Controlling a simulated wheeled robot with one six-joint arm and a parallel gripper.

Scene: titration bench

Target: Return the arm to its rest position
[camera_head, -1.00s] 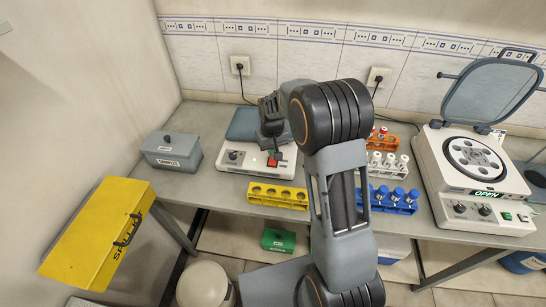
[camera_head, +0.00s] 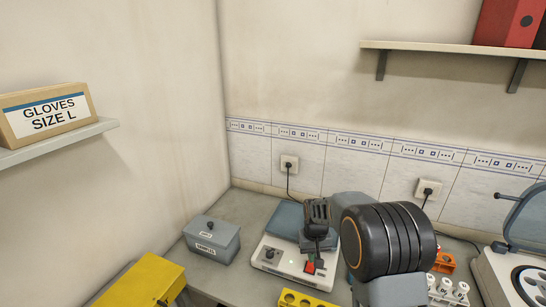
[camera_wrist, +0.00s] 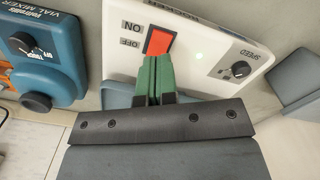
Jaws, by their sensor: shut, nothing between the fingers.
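My gripper (camera_head: 313,258) is over the front of a white device (camera_head: 290,266) on the bench in the head view. In the wrist view its green fingers (camera_wrist: 153,80) are shut together and empty. Their tips overlap the lower edge of the red ON/OFF switch (camera_wrist: 159,41); I cannot tell whether they touch it. The switch also shows in the head view (camera_head: 310,267), partly covered by the fingers. A black speed knob (camera_wrist: 238,70) is on the same panel. My arm rises beside the device and hides what is behind it.
A grey lidded box (camera_head: 212,240) stands left of the device, and a yellow box (camera_head: 145,283) is nearer. A yellow rack (camera_head: 300,299) is in front. A blue vial mixer (camera_wrist: 40,50) shows in the wrist view. A glove box (camera_head: 48,110) sits on the left wall shelf.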

